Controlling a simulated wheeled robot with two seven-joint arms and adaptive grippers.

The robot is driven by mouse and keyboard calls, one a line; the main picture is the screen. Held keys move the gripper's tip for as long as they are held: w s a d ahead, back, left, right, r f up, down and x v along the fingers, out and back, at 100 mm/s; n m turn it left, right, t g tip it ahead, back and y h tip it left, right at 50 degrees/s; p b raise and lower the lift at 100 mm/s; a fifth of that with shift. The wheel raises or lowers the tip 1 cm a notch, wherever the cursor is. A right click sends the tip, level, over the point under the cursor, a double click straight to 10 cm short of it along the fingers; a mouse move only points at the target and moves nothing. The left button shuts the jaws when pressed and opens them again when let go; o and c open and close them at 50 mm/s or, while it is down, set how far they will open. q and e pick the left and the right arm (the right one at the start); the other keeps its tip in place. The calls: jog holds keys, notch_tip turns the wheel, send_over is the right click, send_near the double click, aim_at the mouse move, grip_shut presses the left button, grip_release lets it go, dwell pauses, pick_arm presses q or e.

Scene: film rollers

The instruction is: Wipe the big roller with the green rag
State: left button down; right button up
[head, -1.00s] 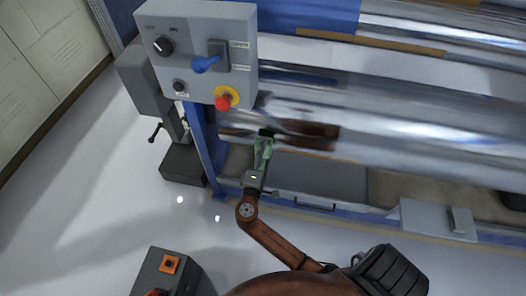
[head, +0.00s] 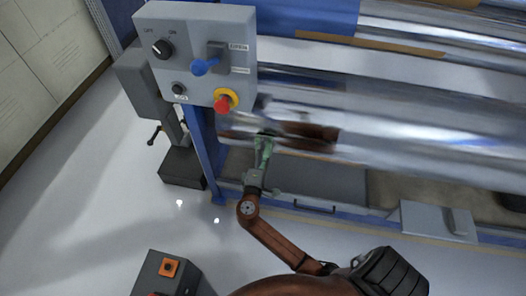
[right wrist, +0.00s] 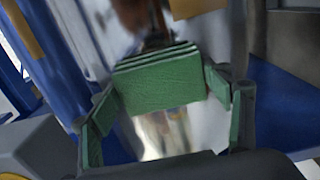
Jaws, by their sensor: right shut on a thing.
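The big roller (head: 420,142) is a shiny metal cylinder across the right of the head view, its surface blurred by reflections. My right gripper (head: 264,138) is at the roller's lower left part, and a dark brown reflection shows on the metal beside it. In the right wrist view my right gripper (right wrist: 160,105) is shut on the folded green rag (right wrist: 160,90), which lies in layers between the green-padded fingers. The rag's far edge is close to the shiny metal; exact contact cannot be told. My left gripper is not in view.
A grey control box (head: 197,60) with a blue switch (head: 204,66) and a red stop button (head: 223,104) stands left of the roller, close to my gripper. A blue frame post (head: 207,150) is beneath it. A dark box (head: 168,275) stands on the otherwise open floor.

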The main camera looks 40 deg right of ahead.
aim_at(300, 148)
jog(key=shift+w+d, duration=0.2)
jog(key=shift+s+d+p, duration=0.75)
jog(key=shift+s+d, duration=1.4)
jog(key=shift+s, duration=0.3)
jog(key=shift+s+d+p, duration=0.2)
jog(key=shift+s+d, duration=1)
jog(key=shift+s, duration=0.2)
jog(key=shift+s+d+p, duration=0.2)
jog(key=shift+s+d, duration=0.95)
jog(key=shift+s, duration=0.25)
jog(key=shift+w, duration=0.1)
